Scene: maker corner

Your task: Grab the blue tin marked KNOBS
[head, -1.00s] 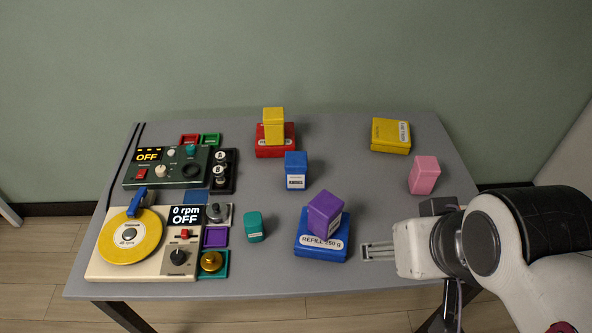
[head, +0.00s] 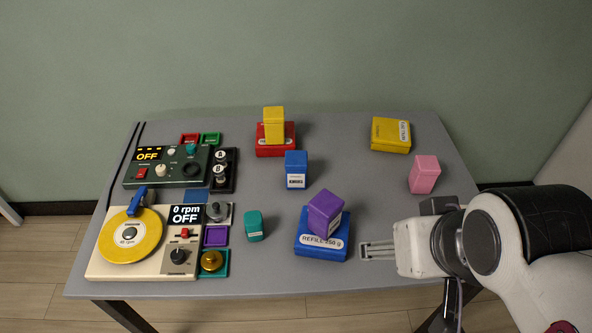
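The blue tin (head: 296,170) stands upright near the middle of the table. It has a white label on its front that appears to read KNOBS. My gripper (head: 364,250) is at the front right of the table, pointing left. It is to the right of the blue refill box and apart from the tin, which is farther back and to the left. I see the fingers nearly edge-on, and their gap cannot be made out. Nothing shows held between the fingertips.
A purple tin (head: 325,212) stands on the blue refill box (head: 308,252), between my gripper and the blue tin. A teal tin (head: 254,226), pink tin (head: 424,174), yellow box (head: 391,135) and red box (head: 289,150) with a yellow tin (head: 273,125) stand around. Control panels fill the left.

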